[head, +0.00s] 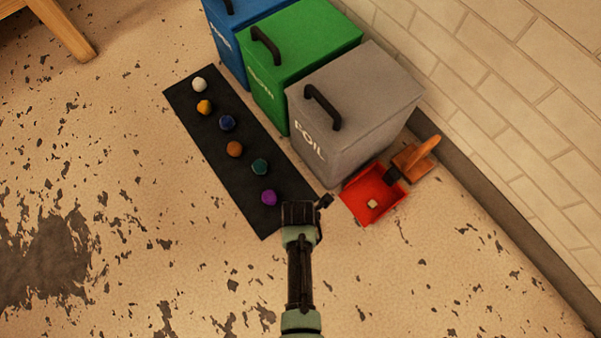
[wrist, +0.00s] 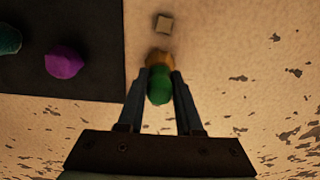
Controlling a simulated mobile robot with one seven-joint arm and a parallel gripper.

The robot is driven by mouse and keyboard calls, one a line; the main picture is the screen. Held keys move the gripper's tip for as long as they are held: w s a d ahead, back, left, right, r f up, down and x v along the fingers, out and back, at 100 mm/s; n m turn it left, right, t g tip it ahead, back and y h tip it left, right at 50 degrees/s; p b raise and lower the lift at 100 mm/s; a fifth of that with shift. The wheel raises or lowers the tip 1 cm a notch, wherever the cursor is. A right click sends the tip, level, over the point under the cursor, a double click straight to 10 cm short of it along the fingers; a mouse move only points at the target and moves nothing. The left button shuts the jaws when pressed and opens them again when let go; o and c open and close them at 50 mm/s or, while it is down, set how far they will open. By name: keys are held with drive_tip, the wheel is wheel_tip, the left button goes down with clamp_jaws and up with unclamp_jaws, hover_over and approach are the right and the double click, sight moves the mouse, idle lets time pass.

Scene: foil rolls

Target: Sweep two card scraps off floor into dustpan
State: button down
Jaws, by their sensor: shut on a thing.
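My gripper (head: 318,204) is low over the floor at the near end of the black mat, left of the red dustpan (head: 357,205). In the wrist view, it is shut on a green-ended thing (wrist: 159,88) with a tan-brown part beyond it. This may be a brush, but I cannot tell for sure. One pale card scrap (head: 373,203) lies in the dustpan. Another card scrap (wrist: 163,24) lies on bare floor just beyond the held thing in the wrist view. I cannot make it out in the head view.
A grey FOIL bin (head: 365,90) stands behind the dustpan, with green (head: 310,45) and blue (head: 228,55) bins beyond. The black mat (head: 185,95) holds several coloured lumps. The floor nearer me is open.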

drive_tip(key=shift+w+d+b, duration=0.35)
drive_tip(key=shift+w+d, duration=0.5)
drive_tip(key=shift+d, duration=0.35)
drive_tip(key=shift+w+d+b, duration=0.35)
drive_tip(key=shift+w+d, duration=0.5)
drive_tip(key=shift+d, duration=0.3)
drive_tip(key=shift+d, duration=0.1)
drive_tip(key=shift+w+d+b, duration=0.6)
drive_tip(key=shift+w+d, duration=0.35)
drive_tip(key=shift+d, duration=0.25)
drive_tip(key=shift+w+d+b, duration=0.55)
drive_tip(key=shift+w+d, duration=0.25)
drive_tip(key=shift+d, duration=0.25)
drive_tip(key=shift+w+d, duration=0.3)
drive_tip(key=shift+d, duration=0.1)
drive_tip(key=shift+w+d, duration=0.1)
